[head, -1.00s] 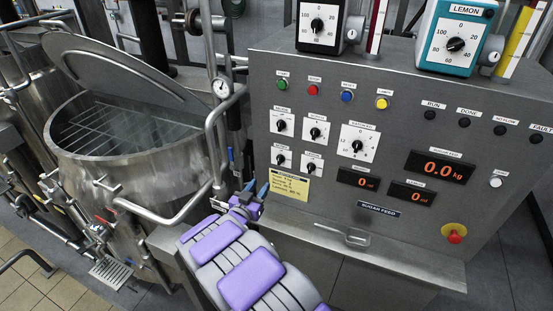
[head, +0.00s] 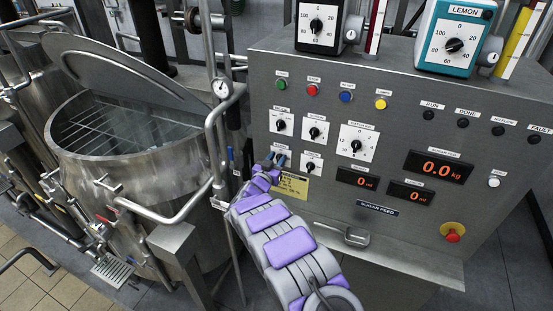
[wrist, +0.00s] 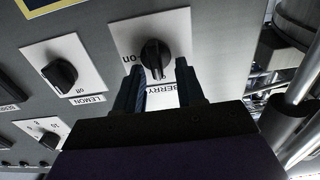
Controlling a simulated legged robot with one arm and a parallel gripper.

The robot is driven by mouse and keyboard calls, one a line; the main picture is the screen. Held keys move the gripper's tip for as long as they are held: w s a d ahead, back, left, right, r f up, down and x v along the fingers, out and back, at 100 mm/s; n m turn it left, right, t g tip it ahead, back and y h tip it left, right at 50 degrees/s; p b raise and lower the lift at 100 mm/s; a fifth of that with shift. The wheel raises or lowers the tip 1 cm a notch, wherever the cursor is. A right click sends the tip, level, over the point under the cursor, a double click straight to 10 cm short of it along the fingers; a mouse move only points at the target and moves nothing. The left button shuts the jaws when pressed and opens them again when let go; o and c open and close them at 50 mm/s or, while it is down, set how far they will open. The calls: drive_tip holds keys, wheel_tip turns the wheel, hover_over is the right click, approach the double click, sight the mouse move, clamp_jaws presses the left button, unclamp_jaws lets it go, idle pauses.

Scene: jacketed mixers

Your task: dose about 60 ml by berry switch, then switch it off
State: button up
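The berry switch (wrist: 156,56) is a black knob on a white plate, seen upside down in the wrist view. Its "on" mark is left of the knob; a pale mark shows on the knob's lower end, not at "on". My gripper (wrist: 159,80) is open, its two fingers apart just below the knob and nearly to either side of it; I cannot tell whether they touch. In the head view my gripper (head: 274,161) covers most of the berry switch. Two small red displays (head: 366,181) and (head: 406,193) read 0 ml.
The lemon switch (head: 310,167) is close beside my gripper; it also shows in the wrist view (wrist: 62,73). A yellow note (head: 290,185) is just below. A lidded steel kettle (head: 130,150) and pipe rail stand at left. A red stop button (head: 453,236) is at lower right.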

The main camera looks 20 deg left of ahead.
drive_tip(key=shift+w, duration=0.2)
drive_tip(key=shift+c, duration=0.4)
drive_tip(key=shift+d, duration=0.1)
clamp_jaws()
